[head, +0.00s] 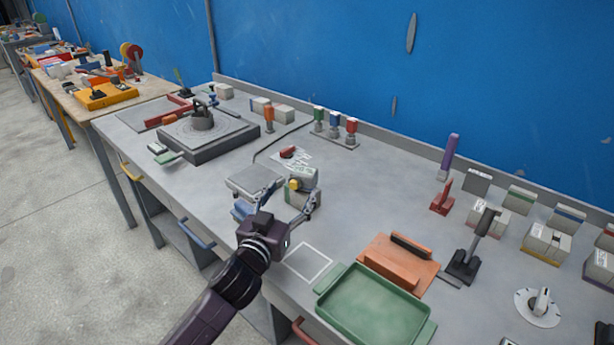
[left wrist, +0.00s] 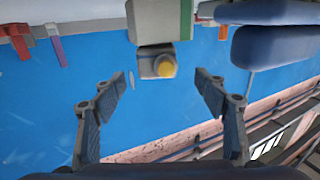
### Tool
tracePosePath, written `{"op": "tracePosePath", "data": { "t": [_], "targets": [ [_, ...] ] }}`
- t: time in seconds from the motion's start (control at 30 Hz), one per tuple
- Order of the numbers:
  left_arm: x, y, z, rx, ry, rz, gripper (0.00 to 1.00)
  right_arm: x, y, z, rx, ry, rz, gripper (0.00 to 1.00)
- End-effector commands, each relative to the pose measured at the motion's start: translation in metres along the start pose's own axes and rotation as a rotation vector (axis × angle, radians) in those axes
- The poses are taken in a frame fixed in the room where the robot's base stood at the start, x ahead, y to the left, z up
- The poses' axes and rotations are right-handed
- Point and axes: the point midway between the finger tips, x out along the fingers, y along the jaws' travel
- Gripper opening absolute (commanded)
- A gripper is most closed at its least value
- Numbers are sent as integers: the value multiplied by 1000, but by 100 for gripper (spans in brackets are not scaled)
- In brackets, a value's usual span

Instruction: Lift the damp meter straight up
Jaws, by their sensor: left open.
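A grey-green box with a yellow knob (head: 302,184), which I take for the damp meter, stands on the bench near the middle of the head view. In the left wrist view its pale and green body (left wrist: 160,22) is at the top, with the grey part and yellow knob (left wrist: 157,64) below. My left gripper (head: 274,204) is open, just on the near side of it. In the left wrist view the fingers (left wrist: 158,84) are spread, with the knob part beyond the tips and nothing gripped. My right gripper is not in view.
A grey-topped device (head: 256,180) stands close on the left of the meter. A green tray (head: 372,310) and an orange block (head: 398,262) lie to the right. A turntable base (head: 208,140) is farther left.

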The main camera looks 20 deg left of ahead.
Motion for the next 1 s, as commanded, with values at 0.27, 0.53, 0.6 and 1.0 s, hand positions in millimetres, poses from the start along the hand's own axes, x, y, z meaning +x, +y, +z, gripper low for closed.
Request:
{"op": "tracePosePath", "data": {
  "t": [0.27, 0.53, 0.6, 1.0],
  "targets": [
    [32, 2, -4, 2, 1, -1, 66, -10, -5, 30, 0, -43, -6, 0],
    [61, 4, -2, 1, 0, 0, 66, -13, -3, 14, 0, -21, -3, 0],
    [63, 4, -1, 1, -1, 0, 66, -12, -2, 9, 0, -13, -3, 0],
    [63, 4, -1, 0, -1, 0, 44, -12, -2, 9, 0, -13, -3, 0]
  ]
}}
